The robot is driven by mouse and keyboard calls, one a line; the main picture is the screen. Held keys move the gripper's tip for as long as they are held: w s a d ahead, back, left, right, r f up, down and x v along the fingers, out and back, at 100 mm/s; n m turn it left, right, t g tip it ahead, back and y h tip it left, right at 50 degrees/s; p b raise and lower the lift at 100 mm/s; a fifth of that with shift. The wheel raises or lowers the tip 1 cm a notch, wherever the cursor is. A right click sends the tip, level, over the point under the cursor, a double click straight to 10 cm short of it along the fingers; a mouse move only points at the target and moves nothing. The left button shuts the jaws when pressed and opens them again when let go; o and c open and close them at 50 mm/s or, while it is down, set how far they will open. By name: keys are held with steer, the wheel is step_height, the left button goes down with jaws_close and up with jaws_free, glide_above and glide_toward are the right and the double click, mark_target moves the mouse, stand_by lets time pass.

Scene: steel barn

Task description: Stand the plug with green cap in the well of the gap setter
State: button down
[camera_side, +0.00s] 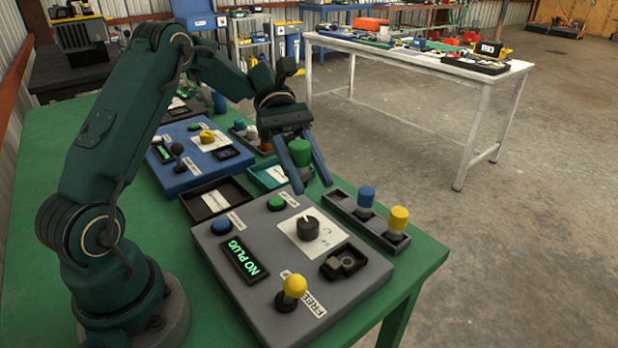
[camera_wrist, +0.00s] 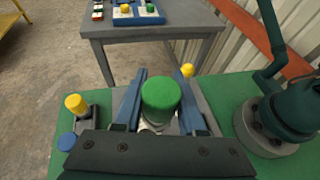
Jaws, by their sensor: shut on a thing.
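The plug with green cap (camera_side: 301,155) is held upright between the blue fingers of my gripper (camera_side: 302,170), up in the air behind the grey gap setter. In the wrist view the green cap (camera_wrist: 161,98) sits between the two fingers of my gripper (camera_wrist: 160,105). The gap setter (camera_side: 240,290) is a grey box with a dial, a blue button, a green button, a yellow-topped lever and a display reading "NO PLUG". In the wrist view my gripper hides most of the gap setter.
A dark rack (camera_side: 342,203) beside the gap setter holds a blue-capped plug (camera_side: 365,198) and a yellow-capped plug (camera_side: 398,220). A black tray (camera_side: 215,197), a teal tray (camera_side: 268,176) and a blue device (camera_side: 180,178) stand behind on the green table (camera_side: 150,225).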

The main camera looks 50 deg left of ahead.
steer(key=shift+w+a+r+n+t, duration=0.1)
steer(key=shift+w+a+n+t, duration=0.7)
steer(key=shift+t, duration=0.2)
steer(key=x, duration=0.4)
steer(key=w+f+x, duration=0.1)
steer(key=x, duration=0.3)
steer(key=w+f+x, duration=0.1)
steer(key=x, duration=0.3)
steer(key=shift+w+d+f, duration=0.1)
steer(key=shift+w, duration=0.05)
steer(key=shift+f, duration=2)
steer(key=c, duration=0.5)
jaws_free()
steer(key=shift+f, duration=0.1)
